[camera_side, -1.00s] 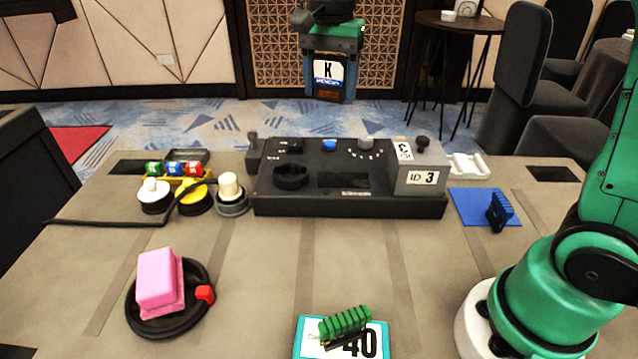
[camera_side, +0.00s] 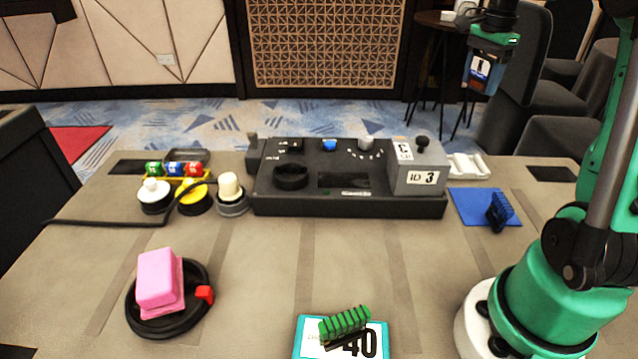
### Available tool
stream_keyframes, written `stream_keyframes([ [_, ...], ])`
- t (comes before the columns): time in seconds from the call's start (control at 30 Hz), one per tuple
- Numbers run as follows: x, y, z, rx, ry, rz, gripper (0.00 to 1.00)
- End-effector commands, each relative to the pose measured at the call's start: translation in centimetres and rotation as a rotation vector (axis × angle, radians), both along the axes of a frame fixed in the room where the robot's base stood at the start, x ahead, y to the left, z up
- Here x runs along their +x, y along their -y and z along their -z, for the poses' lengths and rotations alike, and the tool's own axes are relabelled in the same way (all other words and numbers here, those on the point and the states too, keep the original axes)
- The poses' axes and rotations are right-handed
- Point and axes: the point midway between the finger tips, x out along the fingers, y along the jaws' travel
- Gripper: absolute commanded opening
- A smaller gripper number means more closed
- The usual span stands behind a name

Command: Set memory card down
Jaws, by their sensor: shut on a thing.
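My gripper (camera_side: 488,52) is high at the upper right, above and behind the back right of the table. It is shut on a small dark card with a white and blue label, which looks like the memory card (camera_side: 481,72). The card hangs in the air, apart from any surface. The fingertips partly hide its edges.
A black console (camera_side: 345,205) with a grey box (camera_side: 418,180) stands at mid-table. Push buttons (camera_side: 193,197) stand left.

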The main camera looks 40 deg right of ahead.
Motion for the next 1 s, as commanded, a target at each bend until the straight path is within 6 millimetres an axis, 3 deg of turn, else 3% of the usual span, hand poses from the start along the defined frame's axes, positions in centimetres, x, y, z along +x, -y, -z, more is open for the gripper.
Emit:
stream_keyframes([
  [0.2,0.0,0.0,5.6,0.0,0.0,-0.001,0.12],
  [0.4,0.0,-0.1,10.0,0.0,0.0,-0.002,0.12],
  [0.8,0.1,0.0,14.6,0.0,0.0,-0.002,0.12],
  [1.0,0.0,-0.1,15.2,0.0,0.0,-0.002,0.12],
])
